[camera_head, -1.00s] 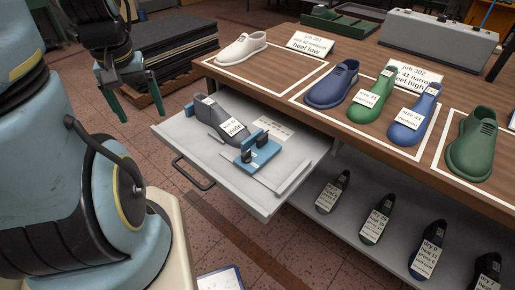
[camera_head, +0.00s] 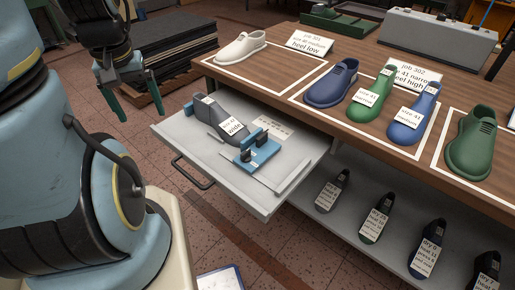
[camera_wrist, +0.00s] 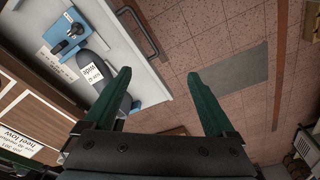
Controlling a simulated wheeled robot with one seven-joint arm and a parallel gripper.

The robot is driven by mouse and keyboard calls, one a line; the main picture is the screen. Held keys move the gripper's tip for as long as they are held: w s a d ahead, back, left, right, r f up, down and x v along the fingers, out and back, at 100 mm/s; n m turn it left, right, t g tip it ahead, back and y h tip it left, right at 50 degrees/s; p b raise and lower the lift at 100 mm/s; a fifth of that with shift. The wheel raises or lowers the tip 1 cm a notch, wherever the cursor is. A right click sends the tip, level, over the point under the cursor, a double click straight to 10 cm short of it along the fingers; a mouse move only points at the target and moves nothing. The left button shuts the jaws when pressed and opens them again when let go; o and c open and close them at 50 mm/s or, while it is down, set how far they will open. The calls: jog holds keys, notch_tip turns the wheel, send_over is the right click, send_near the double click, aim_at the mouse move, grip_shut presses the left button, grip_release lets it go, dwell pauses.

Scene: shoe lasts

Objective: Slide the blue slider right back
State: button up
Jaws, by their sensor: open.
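The blue slider (camera_head: 256,150) is part of a small fixture in the open grey drawer (camera_head: 290,190), with upright blue blocks on it. A dark grey shoe last (camera_head: 212,117) with a white "wide" label lies beside it, at its upper left. My gripper (camera_head: 136,97) is open and empty, left of the drawer and away from it. In the wrist view my green fingers (camera_wrist: 164,95) are apart over the floor. That view also shows the slider (camera_wrist: 72,38) and the last (camera_wrist: 97,82) at the upper left, inside the drawer.
The wooden table (camera_head: 290,72) above the drawer bears white, blue and green lasts and label cards. A lower shelf (camera_head: 340,210) holds several dark labelled lasts. The drawer has a dark handle (camera_head: 193,172) in front. Black stacked mats (camera_head: 165,50) lie behind my gripper.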

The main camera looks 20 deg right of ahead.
dwell(0.3)
jog(key=n+t+y+b, duration=0.2)
jog(key=n+b, duration=0.4)
jog(key=n, duration=0.1)
send_near(262, 135)
jog(key=x, duration=1)
jog(key=shift+f, duration=0.15)
grip_shut()
